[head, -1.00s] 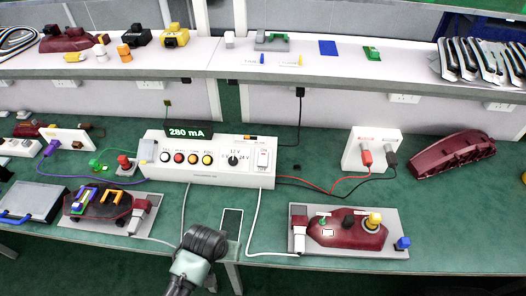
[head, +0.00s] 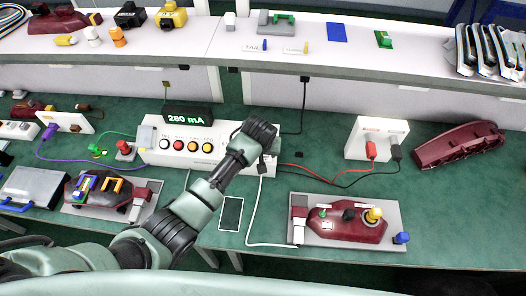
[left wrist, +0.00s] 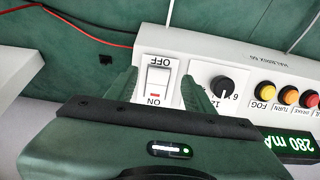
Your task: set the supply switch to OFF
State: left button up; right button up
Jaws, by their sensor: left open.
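The white supply box (head: 178,158) stands on the green bench, with a display (head: 187,116) reading 280 mA. In the left wrist view the supply switch (left wrist: 158,82) is a white rocker in a white frame, seen upside down. OFF is printed at its upper end in the picture and ON at its lower end, near a red strip. My left gripper (left wrist: 160,76) is open and empty, one finger on each side of the switch; contact cannot be told. In the head view my left gripper (head: 260,158) covers the switch and knob area of the box.
The voltage knob (left wrist: 222,87) sits close beside one finger, with coloured buttons (left wrist: 266,91) beyond it. A white socket block (head: 378,138) with red and black leads stands to the right. A lamp board (head: 345,222) lies in front. A shelf (head: 330,66) runs behind.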

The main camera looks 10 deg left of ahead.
pick_arm(q)
jog(key=x, duration=0.2)
jog(key=shift+w+d+f, duration=0.1)
jog(key=shift+w+f, duration=0.1)
jog(key=shift+w, duration=0.05)
jog(key=shift+w+f, duration=0.15)
jog(key=shift+f, duration=0.25)
pick_arm(e)
jog(key=shift+w+a+r, duration=0.1)
jog(key=shift+w+a, duration=0.1)
jog(key=shift+w, duration=0.85)
